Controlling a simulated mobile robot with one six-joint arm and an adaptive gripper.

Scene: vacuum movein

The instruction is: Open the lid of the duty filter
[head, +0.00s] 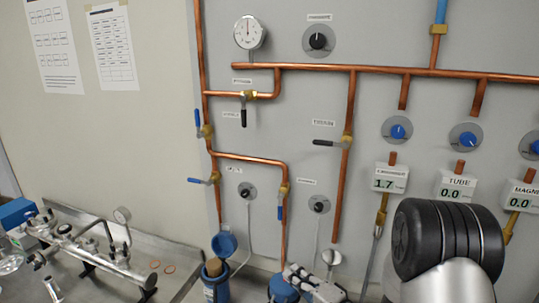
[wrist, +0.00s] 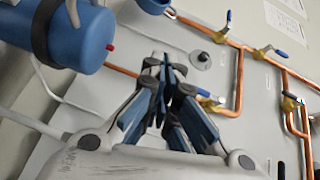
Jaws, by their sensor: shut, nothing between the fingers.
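Two blue filter housings stand low at the panel in the head view. The left one (head: 214,291) is open, with a brown insert (head: 213,266) showing and its blue lid (head: 224,244) tipped up behind. The right one (head: 282,290) is partly cut off and partly covered by my gripper (head: 292,270). No label shows which is the duty filter. In the wrist view my gripper (wrist: 160,62) is shut and empty. A large blue cylinder (wrist: 75,32) with a dark band and a small red tip lies to its left, apart from the fingers. A blue piece (wrist: 155,5) is cut off at the top edge.
Copper pipes (head: 335,68) with blue- and black-handled valves cross the panel above the housings. A gauge (head: 249,32) and readouts, one showing 1.7 (head: 390,178), are mounted there. A metal bench (head: 65,285) with fittings fills the lower left. My arm covers the lower right.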

